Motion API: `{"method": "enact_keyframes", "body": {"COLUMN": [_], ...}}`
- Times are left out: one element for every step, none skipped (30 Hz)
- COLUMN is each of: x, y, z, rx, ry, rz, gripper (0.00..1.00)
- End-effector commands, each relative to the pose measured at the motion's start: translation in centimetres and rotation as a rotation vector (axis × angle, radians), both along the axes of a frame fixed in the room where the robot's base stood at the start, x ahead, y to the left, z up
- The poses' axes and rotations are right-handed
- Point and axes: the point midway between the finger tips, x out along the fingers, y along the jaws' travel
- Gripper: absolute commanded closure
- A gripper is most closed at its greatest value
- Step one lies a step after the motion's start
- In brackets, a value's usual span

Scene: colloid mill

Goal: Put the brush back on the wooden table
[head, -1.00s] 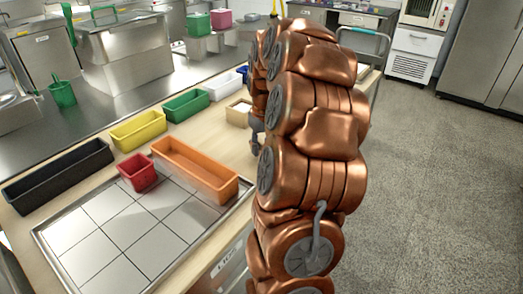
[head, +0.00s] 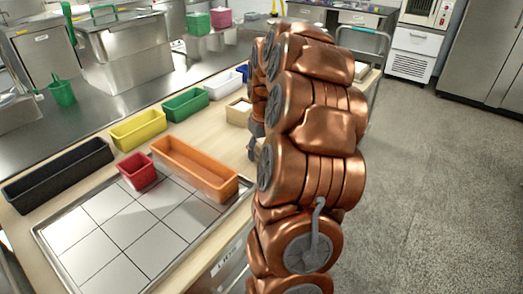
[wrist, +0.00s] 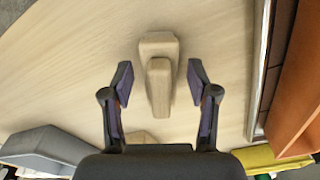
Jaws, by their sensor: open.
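A pale wooden piece, which looks like the brush (wrist: 159,48), lies on or just above the wooden table (wrist: 75,65) in the wrist view. It has a wide block and a narrower part toward me; no bristles show. My gripper (wrist: 160,78) is open, with one dark finger on each side of the brush and a visible gap on both sides. I cannot tell whether the brush touches the table fully. In the head view the wooden table (head: 205,128) runs along the steel counter, and my copper arm hides the brush and most of the gripper.
An orange bin (head: 195,168), red bin (head: 138,172), yellow bin (head: 138,130), green bin (head: 186,105) and black bin (head: 58,174) stand on the table. A tiled steel tray (head: 125,230) lies in front. A small wooden box (head: 238,112) stands near my arm.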

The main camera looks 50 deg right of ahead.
Motion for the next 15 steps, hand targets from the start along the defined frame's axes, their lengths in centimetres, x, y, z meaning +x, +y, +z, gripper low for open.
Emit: {"method": "enact_keyframes", "body": {"x": [0.0,0.0,0.0,0.0,0.0,0.0,0.0,0.0,0.0,0.0,-0.1,-0.2,-0.2,-0.3,-0.3], "y": [0.0,0.0,0.0,0.0,0.0,0.0,0.0,0.0,-0.1,-0.1,-0.1,0.0,0.0,0.0,0.0], "z": [0.0,0.1,0.2,0.4,0.5,0.8,1.1,1.5,2.1,2.6,3.2,3.9,4.5,5.1,5.9], "rx": [0.0,0.0,0.0,0.0,0.0,-0.001,-0.001,-0.002,-0.003,-0.005,-0.005,-0.004,-0.003,-0.003,-0.004], "ry": [0.0,0.0,0.0,0.0,0.0,-0.001,-0.001,-0.002,-0.004,-0.006,-0.007,-0.005,-0.003,-0.003,-0.005], "rz": [0.0,0.0,0.0,0.0,0.0,0.0,0.0,0.0,0.0,0.0,0.0,-0.001,0.0,0.0,0.0], "gripper": [0.41,0.41,0.41,0.41,0.41,0.41,0.41,0.41,0.41,0.41,0.41,0.41,0.41,0.41,0.41]}}
